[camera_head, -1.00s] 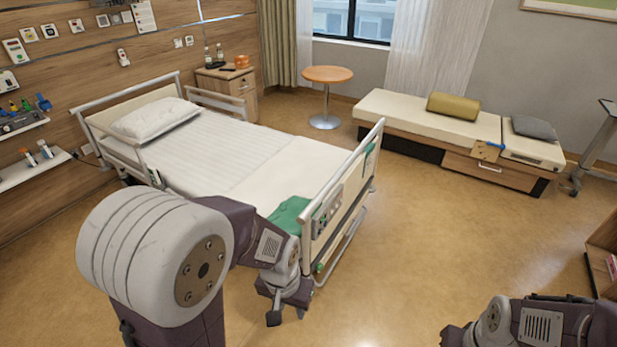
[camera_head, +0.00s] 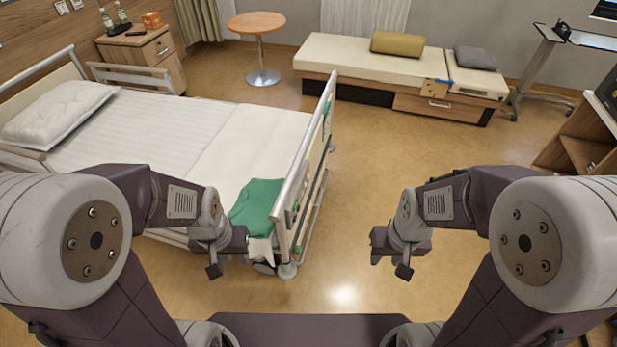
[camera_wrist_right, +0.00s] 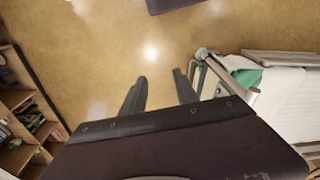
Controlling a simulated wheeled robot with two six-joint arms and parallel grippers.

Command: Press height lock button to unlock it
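The hospital bed (camera_head: 260,140) stands at the left with its footboard (camera_head: 310,135) towards the middle. The footboard shows nearly edge-on, and I cannot make out a height lock button on it. Small dark fittings (camera_head: 293,210) show on its outer face. My left gripper (camera_head: 230,265) is open and empty, beside the near foot corner of the bed. My right gripper (camera_head: 391,265) is open and empty over bare floor, to the right of the footboard. Its two spread fingers (camera_wrist_right: 158,92) show in the right wrist view, with the footboard rail (camera_wrist_right: 212,72) to their right.
A green cloth (camera_head: 257,204) lies at the bed's foot end. A bench (camera_head: 370,62) with a bolster stands at the back. A round table (camera_head: 257,25), a wheeled overbed table (camera_head: 545,60) and a wooden shelf (camera_head: 580,140) stand farther off. The floor right of the footboard is clear.

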